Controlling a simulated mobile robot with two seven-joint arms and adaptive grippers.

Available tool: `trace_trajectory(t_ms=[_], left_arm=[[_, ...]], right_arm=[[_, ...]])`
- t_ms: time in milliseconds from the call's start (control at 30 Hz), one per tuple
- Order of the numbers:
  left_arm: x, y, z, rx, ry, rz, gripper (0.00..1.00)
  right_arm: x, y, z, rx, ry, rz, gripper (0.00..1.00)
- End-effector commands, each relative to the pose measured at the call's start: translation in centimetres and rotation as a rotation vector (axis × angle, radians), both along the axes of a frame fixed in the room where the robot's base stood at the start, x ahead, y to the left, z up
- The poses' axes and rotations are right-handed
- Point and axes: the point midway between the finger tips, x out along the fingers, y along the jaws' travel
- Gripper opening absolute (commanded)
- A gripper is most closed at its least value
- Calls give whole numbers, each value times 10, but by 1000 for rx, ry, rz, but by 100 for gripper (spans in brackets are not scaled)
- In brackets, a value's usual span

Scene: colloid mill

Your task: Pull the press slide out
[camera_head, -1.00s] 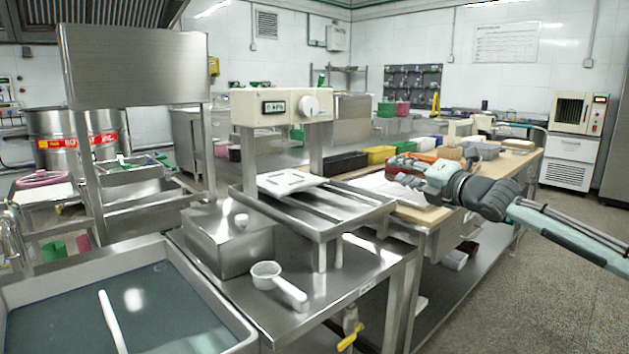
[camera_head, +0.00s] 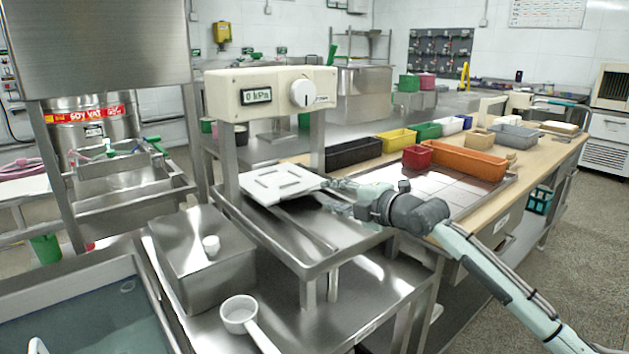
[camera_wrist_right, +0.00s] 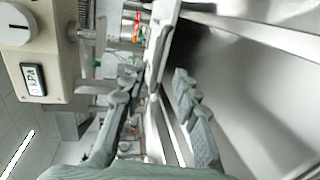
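The press slide is a flat white plate (camera_head: 278,184) with slots in its top. It lies on the steel rails of the press, below the cream head (camera_head: 270,92) with a "0 kPa" display and a round knob. My right gripper (camera_head: 336,190) is at the slide's right edge. In the right wrist view, the slide (camera_wrist_right: 166,38) shows edge-on, ahead of and between the spread fingers of my right gripper (camera_wrist_right: 156,82). The fingers look open, one on each side of that edge; I cannot tell whether they touch it. My left gripper is not in view.
The press tray (camera_head: 310,262) stands on a steel table beside a steel box (camera_head: 200,255) and a white scoop (camera_head: 240,314). A water basin (camera_head: 100,310) is at the lower left. On the right, a wooden bench holds an orange bin (camera_head: 468,162) and several other bins.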

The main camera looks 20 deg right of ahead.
Motion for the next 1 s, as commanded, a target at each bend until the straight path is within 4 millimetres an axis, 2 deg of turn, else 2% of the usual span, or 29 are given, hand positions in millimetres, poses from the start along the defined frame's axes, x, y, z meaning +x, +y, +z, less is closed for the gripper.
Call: trace_trajectory(t_ms=[167,400,600,933,1000], left_arm=[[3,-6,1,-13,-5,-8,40],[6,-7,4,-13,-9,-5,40],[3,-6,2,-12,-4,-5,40],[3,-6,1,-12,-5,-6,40],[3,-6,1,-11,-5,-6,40]], right_arm=[[9,10,-1,21,4,13,30],[45,23,-9,21,5,13,30],[65,30,-14,17,5,13,30],[70,32,-16,14,5,12,30],[70,32,-16,14,5,12,24]])
